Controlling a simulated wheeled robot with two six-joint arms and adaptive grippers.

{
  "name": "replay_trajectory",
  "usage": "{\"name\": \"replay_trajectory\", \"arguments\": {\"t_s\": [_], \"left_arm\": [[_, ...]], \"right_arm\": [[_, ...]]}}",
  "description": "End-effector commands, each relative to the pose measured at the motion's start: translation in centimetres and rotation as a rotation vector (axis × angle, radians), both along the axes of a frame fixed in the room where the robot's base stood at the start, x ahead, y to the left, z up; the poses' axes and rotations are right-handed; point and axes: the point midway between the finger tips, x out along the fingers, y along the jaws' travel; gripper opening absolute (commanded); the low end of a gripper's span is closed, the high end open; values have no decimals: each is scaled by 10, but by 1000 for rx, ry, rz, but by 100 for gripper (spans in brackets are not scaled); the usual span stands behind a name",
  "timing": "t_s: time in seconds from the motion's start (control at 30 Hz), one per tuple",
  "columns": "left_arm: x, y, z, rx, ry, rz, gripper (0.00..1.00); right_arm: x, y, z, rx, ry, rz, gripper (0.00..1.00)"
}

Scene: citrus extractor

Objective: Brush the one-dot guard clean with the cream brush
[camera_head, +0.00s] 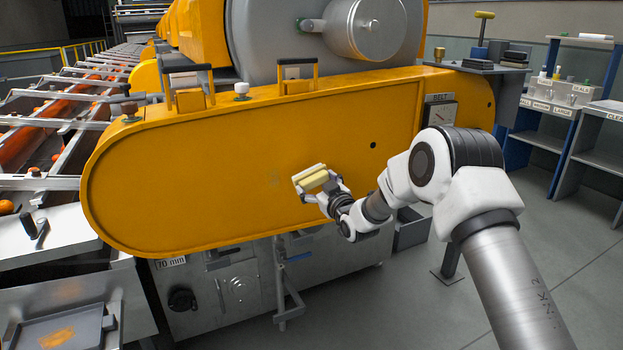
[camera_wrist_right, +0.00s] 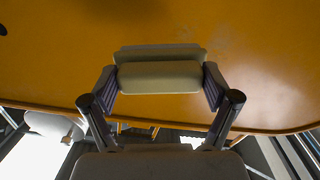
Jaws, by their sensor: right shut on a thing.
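The yellow guard (camera_head: 200,180) is a long panel with rounded ends on the front of the machine. One dark dot (camera_head: 373,145) shows on its face, right of my gripper. My right gripper (camera_head: 322,186) is shut on the cream brush (camera_head: 310,176) and holds it at the guard's lower middle. In the right wrist view the brush (camera_wrist_right: 160,76) lies crosswise between the fingers, against or very near the guard face (camera_wrist_right: 60,50); I cannot tell if it touches. Faint pale smudges show on the guard near the brush. My left gripper is not in view.
Two black handles and a white knob (camera_head: 241,90) stand along the guard's top edge. A gauge marked BELT (camera_head: 441,112) is at its right. Shelves (camera_head: 570,95) stand far right; the floor there is clear.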

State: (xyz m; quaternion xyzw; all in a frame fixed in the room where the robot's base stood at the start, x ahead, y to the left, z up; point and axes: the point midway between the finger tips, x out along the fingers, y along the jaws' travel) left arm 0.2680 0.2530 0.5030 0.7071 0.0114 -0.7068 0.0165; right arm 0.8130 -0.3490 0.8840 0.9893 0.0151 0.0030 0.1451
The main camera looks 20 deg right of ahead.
Motion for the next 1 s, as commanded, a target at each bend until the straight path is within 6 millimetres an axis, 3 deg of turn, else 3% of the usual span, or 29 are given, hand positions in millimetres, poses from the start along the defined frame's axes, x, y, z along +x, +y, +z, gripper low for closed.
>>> {"name": "replay_trajectory", "arguments": {"t_s": [0.13, 0.47, 0.73, 1.0], "left_arm": [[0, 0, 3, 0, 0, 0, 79], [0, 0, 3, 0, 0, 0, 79], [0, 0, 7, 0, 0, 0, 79], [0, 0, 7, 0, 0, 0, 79]], "right_arm": [[-13, 0, 1, 0, 0, 0, 54], [-17, 0, 0, 0, 0, 1, 54], [-43, -1, 1, 1, 0, 0, 54], [-45, -1, 0, -1, -1, 1, 54]]}}
